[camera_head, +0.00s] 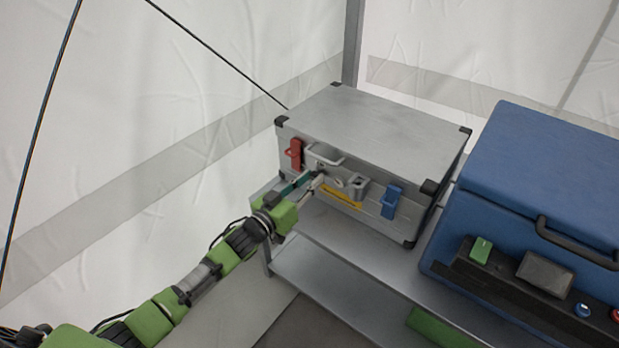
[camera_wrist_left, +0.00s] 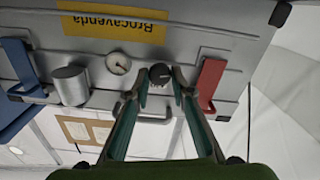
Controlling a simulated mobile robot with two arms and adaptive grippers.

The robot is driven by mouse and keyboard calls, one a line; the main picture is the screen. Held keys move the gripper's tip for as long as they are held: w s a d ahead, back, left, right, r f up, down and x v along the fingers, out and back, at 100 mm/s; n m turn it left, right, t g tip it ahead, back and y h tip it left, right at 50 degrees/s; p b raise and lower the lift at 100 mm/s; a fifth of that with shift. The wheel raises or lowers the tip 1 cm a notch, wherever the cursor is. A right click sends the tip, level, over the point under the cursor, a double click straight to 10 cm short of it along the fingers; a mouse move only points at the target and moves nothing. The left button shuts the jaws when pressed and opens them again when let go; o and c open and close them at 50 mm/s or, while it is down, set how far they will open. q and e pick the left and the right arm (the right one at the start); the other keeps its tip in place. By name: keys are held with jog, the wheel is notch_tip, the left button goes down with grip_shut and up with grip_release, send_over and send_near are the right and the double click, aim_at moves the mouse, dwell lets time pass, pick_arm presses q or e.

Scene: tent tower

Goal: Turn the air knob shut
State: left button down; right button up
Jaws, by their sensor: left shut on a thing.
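The air knob (camera_wrist_left: 160,74) is a small dark ridged knob on the front of a grey metal case (camera_head: 378,122). In the left wrist view it sits between the tips of my left gripper, which is shut on it. In the head view my left gripper (camera_head: 314,180) reaches the case front between the red latch (camera_head: 295,153) and the grey cylinder (camera_head: 356,188), and its fingers hide most of the knob. A round gauge (camera_wrist_left: 118,63) is beside the knob in the left wrist view. My right gripper is not in view.
The case stands on a grey metal shelf (camera_head: 345,233), with a blue latch (camera_head: 391,202) and a yellow label (camera_head: 341,196) on its front. A metal handle (camera_head: 325,156) juts out near the fingers. A blue box (camera_head: 545,190) stands to the right. White tent walls are behind.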

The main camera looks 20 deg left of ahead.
pick_arm(q)
jog(key=m+p, duration=0.1)
jog(key=m, duration=0.3)
jog(key=shift+m, duration=0.3)
jog(key=m, duration=0.7)
jog(key=m+b, duration=0.1)
jog(key=m, duration=0.7)
jog(key=shift+d+f, duration=0.15)
jog(key=shift+m, duration=0.4)
jog(key=c, duration=1.8)
grip_release()
jog(key=shift+s, duration=0.15)
